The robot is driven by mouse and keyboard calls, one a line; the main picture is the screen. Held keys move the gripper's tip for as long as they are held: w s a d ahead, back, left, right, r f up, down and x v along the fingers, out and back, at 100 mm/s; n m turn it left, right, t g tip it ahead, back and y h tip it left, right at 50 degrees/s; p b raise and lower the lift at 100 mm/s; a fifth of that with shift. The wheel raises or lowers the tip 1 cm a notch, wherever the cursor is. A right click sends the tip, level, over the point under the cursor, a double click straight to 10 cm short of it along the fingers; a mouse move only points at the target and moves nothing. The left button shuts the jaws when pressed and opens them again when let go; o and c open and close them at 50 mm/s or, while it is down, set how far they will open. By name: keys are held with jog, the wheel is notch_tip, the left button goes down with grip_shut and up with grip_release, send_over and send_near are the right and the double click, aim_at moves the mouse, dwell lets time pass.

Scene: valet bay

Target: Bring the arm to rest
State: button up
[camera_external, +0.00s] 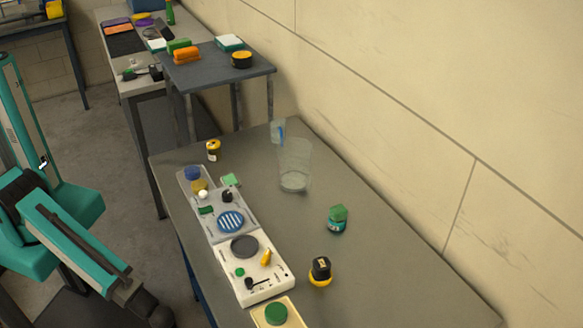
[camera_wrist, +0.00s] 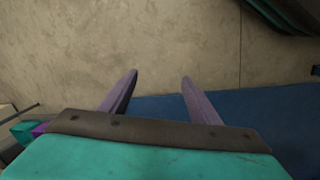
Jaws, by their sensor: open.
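My teal arm (camera_external: 75,240) is at the left of the external view, beside the near side of the grey table and over the floor. It slants down to the right and runs out of the frame at the bottom. My gripper (camera_wrist: 158,76) shows in the wrist view with its two purplish fingers wide apart. Nothing is between them. I cannot make out the fingers in the external view.
The grey table (camera_external: 390,275) holds a white panel (camera_external: 268,288), a clear cup (camera_external: 294,165), a green-topped jar (camera_external: 337,219) and a black-and-yellow jar (camera_external: 320,271). A wall (camera_external: 420,80) closes its far side. A blue surface (camera_wrist: 230,108) lies beyond my fingers.

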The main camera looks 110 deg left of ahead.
jog(key=s+a+f+m+g+y, duration=0.1)
jog(key=s+a+f+g, duration=0.1)
jog(key=s, duration=0.6)
jog(key=s+a+f+m+g, duration=0.2)
jog(key=s+a, duration=0.3)
jog(key=s, duration=0.3)
jog(key=s+a+f+m+g+y, duration=0.1)
jog(key=s+a+f, duration=0.3)
jog(key=s, duration=0.4)
jog(key=shift+s+a+f+m+g+y+b, duration=0.2)
jog(key=shift+a+f+m+g+y+b, duration=0.15)
jog(key=shift+g, duration=0.55)
